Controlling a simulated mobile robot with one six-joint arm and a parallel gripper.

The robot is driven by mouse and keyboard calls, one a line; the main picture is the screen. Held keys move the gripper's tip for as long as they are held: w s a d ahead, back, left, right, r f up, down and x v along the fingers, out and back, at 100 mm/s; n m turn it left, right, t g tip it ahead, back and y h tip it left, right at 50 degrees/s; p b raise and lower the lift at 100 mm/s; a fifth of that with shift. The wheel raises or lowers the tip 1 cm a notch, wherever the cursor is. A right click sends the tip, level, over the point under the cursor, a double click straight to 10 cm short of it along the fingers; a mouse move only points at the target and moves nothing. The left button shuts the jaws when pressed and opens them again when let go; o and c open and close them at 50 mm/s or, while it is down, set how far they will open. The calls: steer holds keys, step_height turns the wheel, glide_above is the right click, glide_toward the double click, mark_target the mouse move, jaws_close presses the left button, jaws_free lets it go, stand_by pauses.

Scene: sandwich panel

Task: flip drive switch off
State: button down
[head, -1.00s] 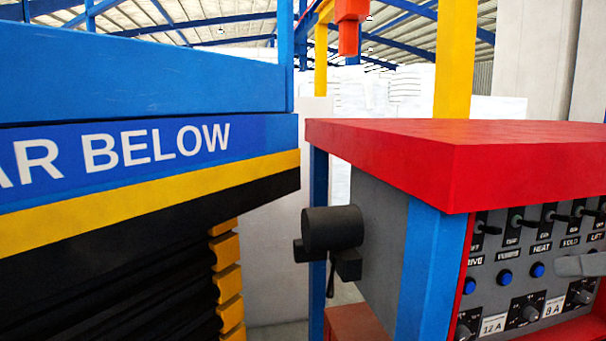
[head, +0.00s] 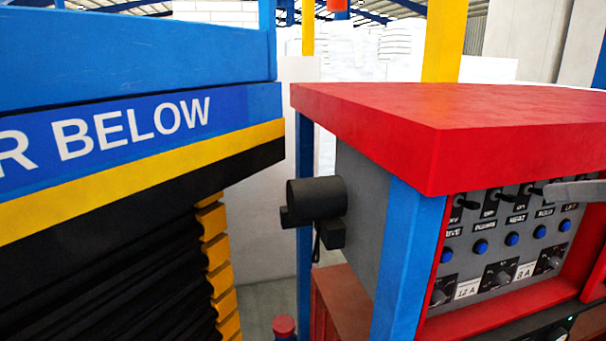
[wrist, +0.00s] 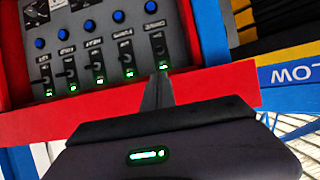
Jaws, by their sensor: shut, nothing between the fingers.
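The drive switch (head: 466,204) is the leftmost black toggle in the panel's row in the head view, above its DRIVE label. In the wrist view, which is turned over, the drive switch (wrist: 158,48) is the rightmost toggle, with a lit green lamp near it. My gripper (wrist: 160,76) is shut and empty, its fingertips lined up with the drive switch column. I cannot tell whether they touch it. In the head view only a pale grey part of my gripper (head: 575,191) shows at the right edge, in front of the panel.
Several similar toggles, blue buttons (head: 512,239) and dials (head: 500,274) share the control panel (head: 478,263). A red top (head: 380,105) overhangs it. A blue post (head: 408,260) stands at its left. A blue and yellow machine (head: 140,175) fills the left side.

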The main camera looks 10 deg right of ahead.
mark_target(467, 204)
steer(key=p+x, duration=0.2)
steer(key=x, duration=1.1)
steer(key=shift+w+f, duration=0.15)
steer(key=shift+w, duration=0.05)
steer(key=shift+a, duration=0.1)
